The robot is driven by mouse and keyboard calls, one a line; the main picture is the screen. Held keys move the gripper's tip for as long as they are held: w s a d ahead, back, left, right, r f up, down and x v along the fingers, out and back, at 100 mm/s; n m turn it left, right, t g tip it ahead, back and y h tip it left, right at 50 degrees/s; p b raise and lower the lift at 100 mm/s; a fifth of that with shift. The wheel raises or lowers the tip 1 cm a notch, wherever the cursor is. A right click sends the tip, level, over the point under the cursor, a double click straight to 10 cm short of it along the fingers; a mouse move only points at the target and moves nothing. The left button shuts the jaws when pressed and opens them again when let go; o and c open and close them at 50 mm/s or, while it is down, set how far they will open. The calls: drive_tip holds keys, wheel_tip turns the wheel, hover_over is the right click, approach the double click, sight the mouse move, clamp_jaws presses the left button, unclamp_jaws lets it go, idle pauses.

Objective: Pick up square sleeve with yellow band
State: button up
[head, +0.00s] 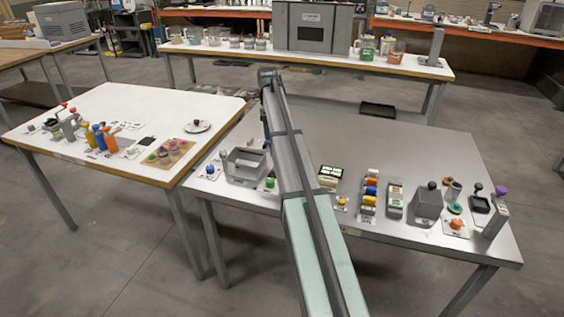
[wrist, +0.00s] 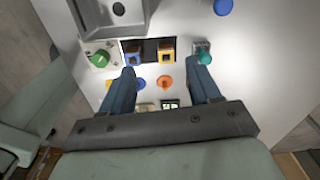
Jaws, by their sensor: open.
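In the wrist view, two small squarish pieces sit side by side on a dark mat (wrist: 150,44). The right one (wrist: 166,50) shows yellow-orange around a bluish middle. The left one (wrist: 132,53) shows blue with some yellow. They are small, so I cannot tell which is the sleeve with the yellow band. My gripper (wrist: 163,65) is open and empty, its two blue fingers wide apart. In the picture the pair lies just beyond the gap between the fingertips. In the head view my arm reaches across the steel table, and I cannot make out the pieces.
In the wrist view a green knob (wrist: 98,58) is left of the pair and a teal knob (wrist: 204,58) is by the right finger. An orange disc (wrist: 165,85) lies between the fingers. A grey open box (wrist: 135,12) is at the top.

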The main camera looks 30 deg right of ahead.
drive_tip(key=shift+m, duration=0.7)
drive_tip(key=d+f, duration=0.1)
drive_tip(key=f, duration=0.3)
drive_tip(key=s+d+f, duration=0.1)
drive_tip(key=f, duration=0.4)
drive_tip(key=s+d+f, duration=0.1)
drive_tip(key=f, duration=0.3)
drive_tip(key=shift+d+f, duration=0.25)
drive_tip(key=shift+d, duration=0.15)
drive_tip(key=c, duration=1)
drive_tip(key=shift+r, duration=0.2)
